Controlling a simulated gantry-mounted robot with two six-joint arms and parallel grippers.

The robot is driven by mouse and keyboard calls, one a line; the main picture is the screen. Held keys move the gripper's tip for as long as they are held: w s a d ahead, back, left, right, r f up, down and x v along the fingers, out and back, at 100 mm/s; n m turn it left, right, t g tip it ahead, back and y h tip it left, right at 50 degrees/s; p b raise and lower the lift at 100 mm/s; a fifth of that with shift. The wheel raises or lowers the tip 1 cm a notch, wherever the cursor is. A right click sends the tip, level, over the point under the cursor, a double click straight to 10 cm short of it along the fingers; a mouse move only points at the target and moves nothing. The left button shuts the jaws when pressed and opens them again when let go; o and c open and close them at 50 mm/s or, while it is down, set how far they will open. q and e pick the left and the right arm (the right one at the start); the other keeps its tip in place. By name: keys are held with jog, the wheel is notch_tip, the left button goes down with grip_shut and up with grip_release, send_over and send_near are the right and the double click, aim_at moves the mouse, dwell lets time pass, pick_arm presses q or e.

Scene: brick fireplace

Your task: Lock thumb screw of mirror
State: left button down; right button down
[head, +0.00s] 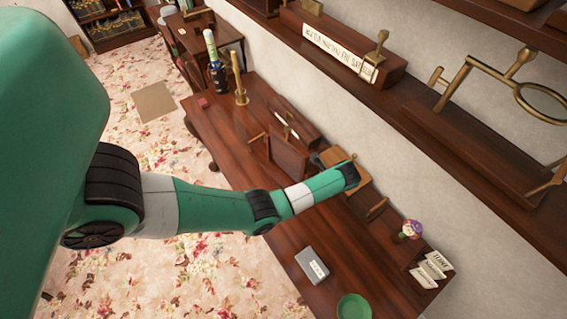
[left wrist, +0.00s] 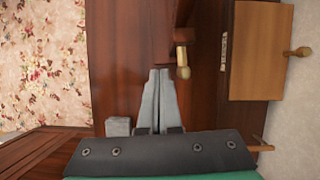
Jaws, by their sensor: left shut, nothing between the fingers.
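In the left wrist view my left gripper (left wrist: 160,74) is shut and empty, its grey fingers close together over the dark wooden desk. Just right of the fingertips is a small brass screw-like knob (left wrist: 182,55) on a dark wooden piece (left wrist: 160,25); I cannot tell whether they touch. In the head view my left arm reaches over the desk and its fingers are hidden. A dark upright wooden panel (head: 288,158) stands there, with a brass peg (head: 257,136) at its left. I cannot clearly make out a mirror face. A brass ring on a stand (head: 543,118) is on the shelf.
A light wooden box (left wrist: 262,70) with a brass knob (left wrist: 298,52) lies right of the gripper. On the desk are a bottle (head: 217,75), a brass candlestick-like post (head: 238,85), a grey box (head: 312,265), a green dish (head: 354,307) and a flower (head: 411,229). The shelf (head: 470,150) runs along the wall.

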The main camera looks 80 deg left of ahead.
pick_arm(q)
jog(key=shift+w+a+r+p, duration=0.1)
jog(key=shift+w+r+p, duration=0.05)
jog(key=shift+r+p, duration=0.55)
jog(key=shift+w+a+r+p, duration=0.1)
jog(key=shift+r+p, duration=0.45)
jog(key=shift+r, duration=0.15)
dwell(0.4)
